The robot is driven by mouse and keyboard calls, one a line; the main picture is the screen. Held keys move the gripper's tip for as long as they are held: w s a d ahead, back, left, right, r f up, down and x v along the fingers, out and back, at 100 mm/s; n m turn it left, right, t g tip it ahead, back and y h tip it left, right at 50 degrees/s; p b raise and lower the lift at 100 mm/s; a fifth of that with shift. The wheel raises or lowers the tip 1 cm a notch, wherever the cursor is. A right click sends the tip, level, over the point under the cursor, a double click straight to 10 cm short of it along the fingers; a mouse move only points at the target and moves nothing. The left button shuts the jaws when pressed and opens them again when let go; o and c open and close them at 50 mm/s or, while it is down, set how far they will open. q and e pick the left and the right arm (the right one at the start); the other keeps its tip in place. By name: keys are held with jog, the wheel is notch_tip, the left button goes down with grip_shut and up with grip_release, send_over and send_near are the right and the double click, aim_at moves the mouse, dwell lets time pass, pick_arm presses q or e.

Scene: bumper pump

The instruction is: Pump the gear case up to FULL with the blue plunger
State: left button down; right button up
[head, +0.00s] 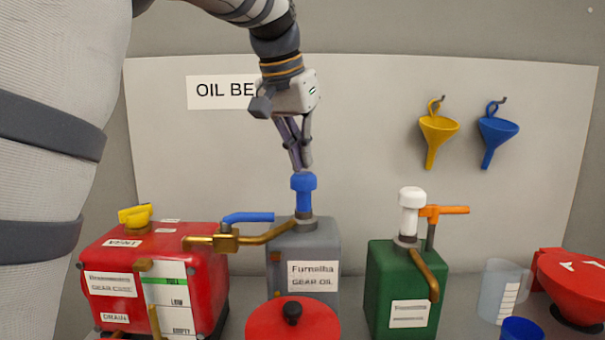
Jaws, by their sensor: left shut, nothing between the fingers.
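The blue plunger (303,183) stands upright on top of the grey gear oil can (329,244) in the middle of the head view. My left gripper (302,166) points down, shut and empty, with its fingertips at or just above the plunger's top; I cannot tell if they touch. The red gear case (205,262) stands at the left, with a white sight gauge (172,290) on its front marked LOW and EMPTY; its level is hard to read. A brass spout (265,237) runs from the can to the case. My right gripper is not in view.
A blue lever (248,217) sits on the spout and a yellow vent cap (135,215) on the case. A green can (386,292) with a white plunger (411,214) stands right. A red round lid (270,322) is in front. Funnels (437,130) hang behind.

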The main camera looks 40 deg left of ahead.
aim_at(302, 174)
pick_arm(q)
jog(key=shift+f, duration=2)
jog(key=shift+r, duration=2.05)
dwell(1.0)
notch_tip(302, 174, up, 7)
dwell(0.8)
